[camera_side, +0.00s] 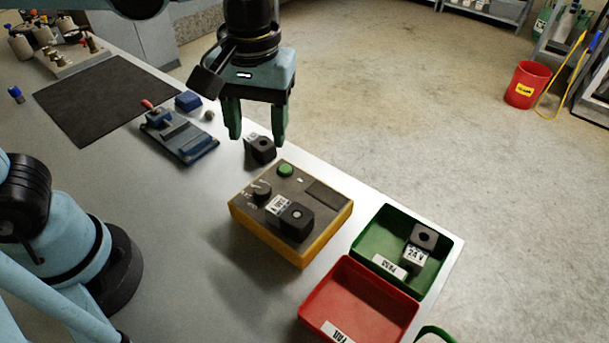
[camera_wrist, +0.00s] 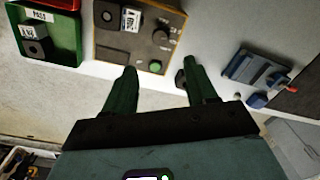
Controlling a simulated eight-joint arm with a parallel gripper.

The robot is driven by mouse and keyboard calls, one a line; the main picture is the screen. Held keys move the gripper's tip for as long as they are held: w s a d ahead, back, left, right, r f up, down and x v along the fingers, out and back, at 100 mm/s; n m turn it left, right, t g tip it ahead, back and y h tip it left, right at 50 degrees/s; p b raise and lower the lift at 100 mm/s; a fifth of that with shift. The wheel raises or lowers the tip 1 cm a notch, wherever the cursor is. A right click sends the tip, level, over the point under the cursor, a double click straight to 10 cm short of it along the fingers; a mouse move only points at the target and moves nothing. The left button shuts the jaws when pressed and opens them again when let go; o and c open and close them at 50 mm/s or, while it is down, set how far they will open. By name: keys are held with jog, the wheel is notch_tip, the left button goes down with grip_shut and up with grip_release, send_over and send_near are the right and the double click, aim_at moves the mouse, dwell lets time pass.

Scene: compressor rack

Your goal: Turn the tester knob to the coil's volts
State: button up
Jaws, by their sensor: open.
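The yellow tester (camera_side: 246,226) sits on the bench with a dark top panel. Its black knob (camera_side: 262,192) is at the left of the panel; it also shows in the wrist view (camera_wrist: 160,37). I cannot make out the pointer's setting. A black coil (camera_side: 297,221) with a white label lies on the tester; the label is too small to read surely. A green button (camera_side: 285,170) is at the panel's back. My gripper (camera_side: 257,136) is open and empty, pointing down above the bench behind the tester, apart from the knob.
Another black coil (camera_side: 262,149) stands on the bench below my gripper. A green bin (camera_side: 376,238) labelled PASS holds a coil (camera_side: 415,256) marked 24 V. A red bin (camera_side: 352,302) is in front of it. A blue fixture (camera_side: 186,140) and black mat (camera_side: 100,98) lie left.

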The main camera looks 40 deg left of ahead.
aim_at(262, 188)
jog(key=shift+s+a+f+n+t+h, duration=0.1)
jog(key=shift+f+n, duration=0.65)
jog(key=shift+f, duration=1.3)
jog(key=shift+s+a+f+n+t+h, duration=0.1)
jog(key=shift+f+n, duration=0.6)
jog(key=shift+f, duration=1.3)
jog(key=shift+a+f+n+t+h, duration=0.1)
jog(key=shift+f+n, duration=0.65)
jog(key=shift+f, duration=1.3)
jog(key=shift+c, duration=0.3)
jog(key=c, duration=1)
